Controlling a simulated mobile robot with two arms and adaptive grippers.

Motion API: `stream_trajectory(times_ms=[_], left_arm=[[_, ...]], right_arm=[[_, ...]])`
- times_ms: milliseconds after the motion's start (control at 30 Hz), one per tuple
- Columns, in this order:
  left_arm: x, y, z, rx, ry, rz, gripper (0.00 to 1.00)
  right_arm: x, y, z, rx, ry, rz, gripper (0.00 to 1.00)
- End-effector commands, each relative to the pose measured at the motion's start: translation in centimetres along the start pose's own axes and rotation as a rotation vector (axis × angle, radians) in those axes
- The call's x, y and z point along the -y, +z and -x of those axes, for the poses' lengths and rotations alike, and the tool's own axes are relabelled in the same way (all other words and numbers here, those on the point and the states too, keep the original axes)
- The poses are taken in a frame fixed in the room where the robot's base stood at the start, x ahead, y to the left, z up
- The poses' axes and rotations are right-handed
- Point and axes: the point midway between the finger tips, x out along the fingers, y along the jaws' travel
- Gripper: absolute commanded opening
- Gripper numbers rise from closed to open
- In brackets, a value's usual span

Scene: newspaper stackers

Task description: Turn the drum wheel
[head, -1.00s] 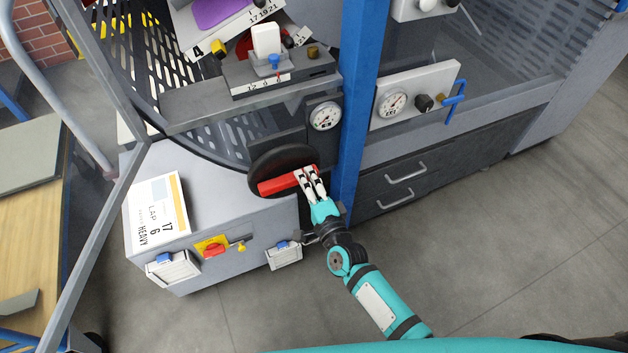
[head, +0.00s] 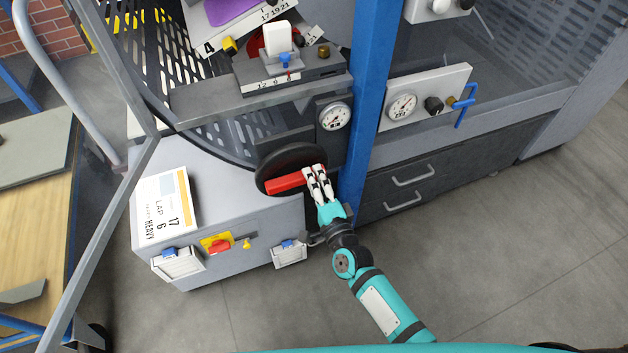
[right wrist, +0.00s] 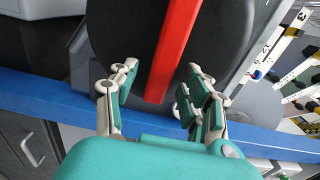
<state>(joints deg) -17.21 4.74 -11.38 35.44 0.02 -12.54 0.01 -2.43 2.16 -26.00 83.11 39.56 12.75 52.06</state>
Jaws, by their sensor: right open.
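The drum wheel (head: 268,168) is a dark round disc with a red bar (head: 286,183) across its face, low on the machine beside a blue post. The bar lies nearly level in the head view, its left end slightly lower. My right gripper (head: 314,170) is at the bar's right end. In the right wrist view, the open fingers of my right gripper (right wrist: 160,82) stand on either side of the red bar (right wrist: 173,50), with gaps on both sides. The dark wheel (right wrist: 222,40) fills the background behind the bar. My left gripper is in neither current view.
The blue post (head: 364,100) stands close right of the wheel. A dial gauge (head: 334,116) sits above it. A grey cabinet (head: 235,215) with a paper card (head: 166,205) is at left. Dark drawers (head: 440,175) are at right. Open floor lies in front.

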Motion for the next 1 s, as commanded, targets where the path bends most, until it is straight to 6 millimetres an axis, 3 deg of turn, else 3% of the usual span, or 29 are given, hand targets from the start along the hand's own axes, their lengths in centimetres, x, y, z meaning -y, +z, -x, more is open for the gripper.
stream_trajectory(times_ms=[533, 700, 1000], left_arm=[[-0.2, -0.1, 0.0, -0.001, 0.003, -0.001, 0.40], [-0.2, -0.1, 0.0, -0.001, 0.003, -0.001, 0.40], [-0.2, -0.1, 0.0, -0.001, 0.003, -0.001, 0.40]], right_arm=[[-0.1, 0.0, 10.1, 0.001, 0.004, 0.001, 0.48], [-0.1, 0.0, 11.5, 0.000, 0.001, 0.000, 0.48], [-0.1, 0.0, 11.7, 0.000, 0.002, 0.000, 0.48]])
